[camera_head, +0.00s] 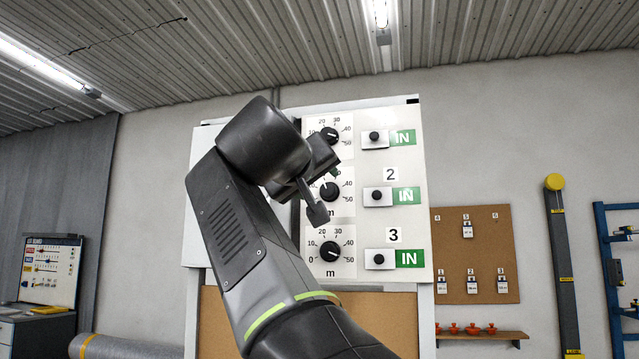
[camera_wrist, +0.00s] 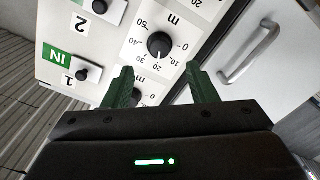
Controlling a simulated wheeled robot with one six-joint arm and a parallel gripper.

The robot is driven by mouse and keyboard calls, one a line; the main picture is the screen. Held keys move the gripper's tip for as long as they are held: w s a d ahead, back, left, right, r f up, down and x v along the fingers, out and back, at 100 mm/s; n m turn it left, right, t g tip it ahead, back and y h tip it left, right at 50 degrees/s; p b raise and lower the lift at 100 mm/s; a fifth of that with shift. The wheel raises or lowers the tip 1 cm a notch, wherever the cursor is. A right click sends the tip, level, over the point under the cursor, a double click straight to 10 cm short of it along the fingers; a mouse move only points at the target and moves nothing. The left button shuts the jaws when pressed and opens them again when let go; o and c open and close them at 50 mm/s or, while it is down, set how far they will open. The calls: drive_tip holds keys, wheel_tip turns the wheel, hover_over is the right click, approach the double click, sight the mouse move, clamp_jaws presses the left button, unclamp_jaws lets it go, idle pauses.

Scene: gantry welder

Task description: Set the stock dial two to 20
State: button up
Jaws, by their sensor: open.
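Dial two (camera_head: 329,190) is a black round knob on a white scale plate, in the middle row of the panel. In the wrist view, which is turned upside down, dial two (camera_wrist: 160,45) is whole, just beyond the fingertips. Its white mark appears to point near 20. My gripper (camera_wrist: 161,68) is open, with its two green fingers apart and nothing between them at the tips. The fingers do not appear to touch the knob. In the head view my gripper (camera_head: 318,212) is in front of the panel, and my arm hides the left part of the scale.
Dial one (camera_head: 329,134) is above and dial three (camera_head: 330,251) below, close by. Black buttons with green IN signs (camera_head: 406,196) are to the right. A cabinet handle (camera_wrist: 250,53) shows in the wrist view. A corkboard (camera_head: 477,243) with tags hangs further right.

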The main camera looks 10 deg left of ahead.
sight(327, 191)
drive_tip(key=shift+s+b, duration=0.35)
drive_tip(key=shift+s, duration=2.35)
drive_tip(key=shift+w, duration=0.15)
drive_tip(key=w+p, duration=0.1)
drive_tip(key=w, duration=0.5)
drive_tip(key=w+p, duration=0.2)
drive_tip(key=w, duration=0.5)
drive_tip(key=shift+w+d, duration=0.2)
drive_tip(key=shift+w, duration=0.05)
